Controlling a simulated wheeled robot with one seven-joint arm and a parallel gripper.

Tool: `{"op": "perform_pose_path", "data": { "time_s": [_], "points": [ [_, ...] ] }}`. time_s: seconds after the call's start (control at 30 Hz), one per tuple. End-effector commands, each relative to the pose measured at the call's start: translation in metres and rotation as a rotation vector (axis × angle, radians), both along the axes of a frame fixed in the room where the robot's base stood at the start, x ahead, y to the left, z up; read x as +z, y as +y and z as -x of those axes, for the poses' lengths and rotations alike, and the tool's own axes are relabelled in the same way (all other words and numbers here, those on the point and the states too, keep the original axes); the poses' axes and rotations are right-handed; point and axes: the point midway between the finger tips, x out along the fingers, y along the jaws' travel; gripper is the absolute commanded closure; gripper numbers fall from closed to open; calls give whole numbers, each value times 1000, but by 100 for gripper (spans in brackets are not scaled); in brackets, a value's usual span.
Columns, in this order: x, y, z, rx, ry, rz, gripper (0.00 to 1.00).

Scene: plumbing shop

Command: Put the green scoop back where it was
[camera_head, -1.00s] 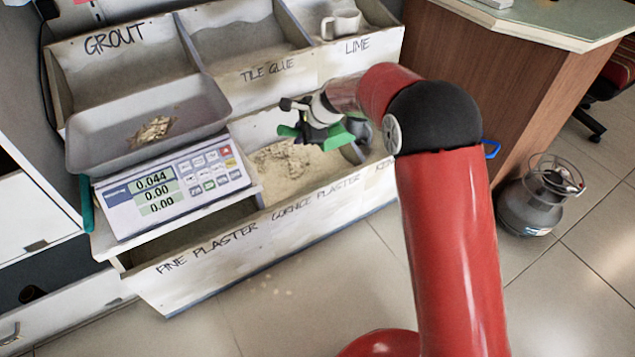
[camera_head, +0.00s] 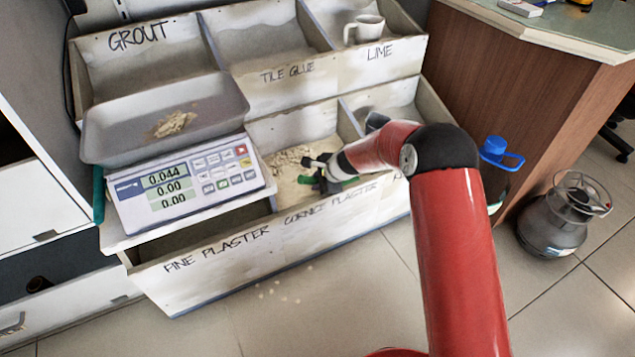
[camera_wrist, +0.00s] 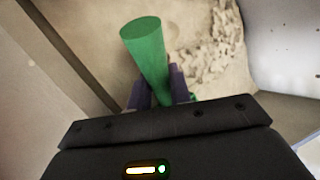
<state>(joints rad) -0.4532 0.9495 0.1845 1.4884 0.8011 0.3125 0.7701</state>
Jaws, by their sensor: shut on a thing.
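The green scoop (camera_wrist: 147,60) is held in my gripper (camera_wrist: 160,92), with its round green handle between the two fingers in the wrist view. In the head view my gripper (camera_head: 322,180) is low inside the cornice plaster bin (camera_head: 330,210), and a bit of the green scoop (camera_head: 345,184) shows beside it. The scoop's bowl is hidden below the gripper. Pale plaster (camera_head: 290,172) lies in the bin under and beside the gripper. I cannot tell whether the scoop touches it.
A scale (camera_head: 185,185) with a grey tray (camera_head: 165,110) holding some powder stands to the left, over the fine plaster bin. A bin divider (camera_head: 350,122) rises right of the gripper.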

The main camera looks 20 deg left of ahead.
Motion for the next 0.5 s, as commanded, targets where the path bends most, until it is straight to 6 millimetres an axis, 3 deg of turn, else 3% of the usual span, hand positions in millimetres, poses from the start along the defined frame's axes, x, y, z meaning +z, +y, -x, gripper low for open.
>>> {"op": "perform_pose_path", "data": {
  "time_s": [0.3,0.33,0.5],
  "points": [
    [-2,0,0,0,-1,-1,100],
    [-3,0,0,0,-1,-1,79],
    [-2,0,0,0,-1,-1,58]
  ]
}}
